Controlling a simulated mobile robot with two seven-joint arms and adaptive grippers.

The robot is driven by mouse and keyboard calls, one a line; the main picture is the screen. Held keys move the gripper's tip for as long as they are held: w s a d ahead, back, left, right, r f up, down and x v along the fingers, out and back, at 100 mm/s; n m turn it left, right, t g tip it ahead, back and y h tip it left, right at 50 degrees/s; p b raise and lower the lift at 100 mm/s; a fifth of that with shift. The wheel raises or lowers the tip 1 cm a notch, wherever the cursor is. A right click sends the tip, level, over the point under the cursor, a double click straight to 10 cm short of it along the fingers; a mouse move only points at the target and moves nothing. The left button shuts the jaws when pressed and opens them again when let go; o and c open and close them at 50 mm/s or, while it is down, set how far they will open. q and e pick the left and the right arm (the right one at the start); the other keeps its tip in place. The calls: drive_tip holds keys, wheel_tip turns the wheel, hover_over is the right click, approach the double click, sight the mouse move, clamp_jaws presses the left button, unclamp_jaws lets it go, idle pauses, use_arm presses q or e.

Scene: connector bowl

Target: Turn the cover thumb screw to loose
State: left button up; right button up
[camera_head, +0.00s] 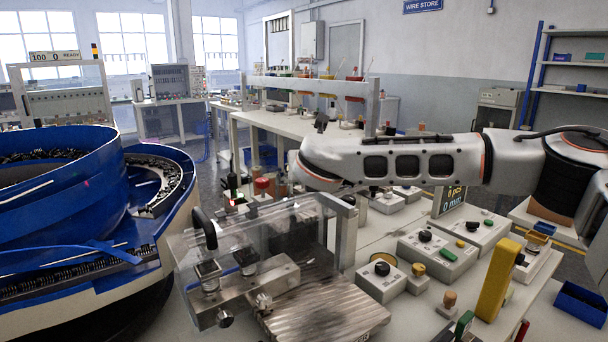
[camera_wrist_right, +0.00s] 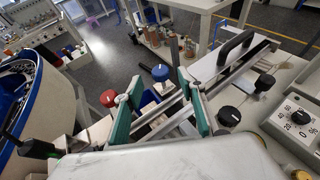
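The clear cover (camera_head: 270,235) with its black handle (camera_head: 203,228) stands over the metal fixture on the bench. A small silver knurled knob (camera_head: 225,318) sticks out of the fixture's front block, and another silver screw-like part (camera_head: 263,301) sits beside it; I cannot tell which is the cover thumb screw. My right arm reaches in from the right behind the cover, and its fingers are hidden in the head view. In the right wrist view my right gripper (camera_wrist_right: 160,108) is open, its green-padded fingers apart. A blue-topped knob (camera_wrist_right: 160,73) shows beyond them. My left gripper is not in view.
A blue bowl feeder (camera_head: 60,215) stands at the left. A red knob (camera_head: 263,185) is behind the cover. Control boxes (camera_head: 437,258), a yellow block (camera_head: 497,280) and small knobs crowd the bench at the right. The ribbed metal plate (camera_head: 325,312) is bare.

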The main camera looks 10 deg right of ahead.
drive_tip(key=b+x, duration=0.1)
drive_tip(key=x, duration=0.4)
drive_tip(key=shift+w+f, duration=0.15)
drive_tip(key=shift+f, duration=0.1)
drive_tip(key=c, duration=1.1)
